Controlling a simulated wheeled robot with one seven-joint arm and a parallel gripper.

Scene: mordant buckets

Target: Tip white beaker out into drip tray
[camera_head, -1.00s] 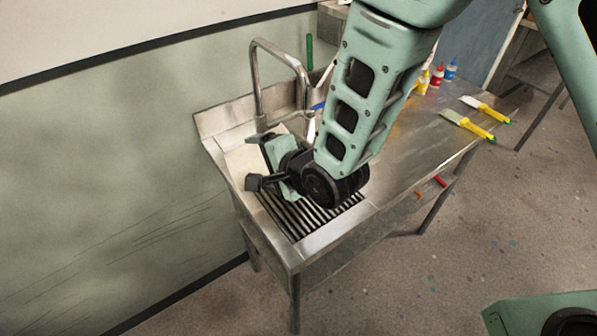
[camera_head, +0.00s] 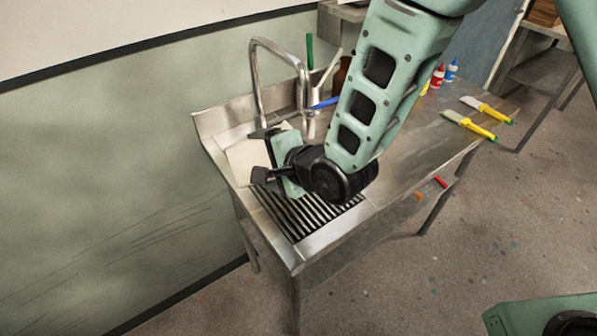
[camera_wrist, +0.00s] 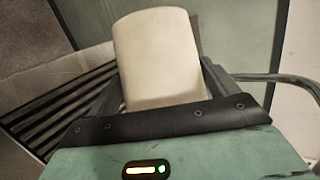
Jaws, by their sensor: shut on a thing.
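The white beaker (camera_wrist: 160,60) fills the upper middle of the wrist view. My gripper (camera_head: 258,154) is shut on it, with a dark finger on either side. The beaker's opening and contents cannot be made out. In the head view a cream patch shows around the fingers; I cannot tell how much of it is the beaker. The drip tray (camera_head: 299,217) is a dark slatted grating set in the front left of the steel sink unit. My gripper is over its back left part. The slats also show at the left in the wrist view (camera_wrist: 62,104).
A tall curved tap (camera_head: 256,75) stands behind my gripper. A holder with green, white and blue-handled tools stands near it. The middle of the counter is clear.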

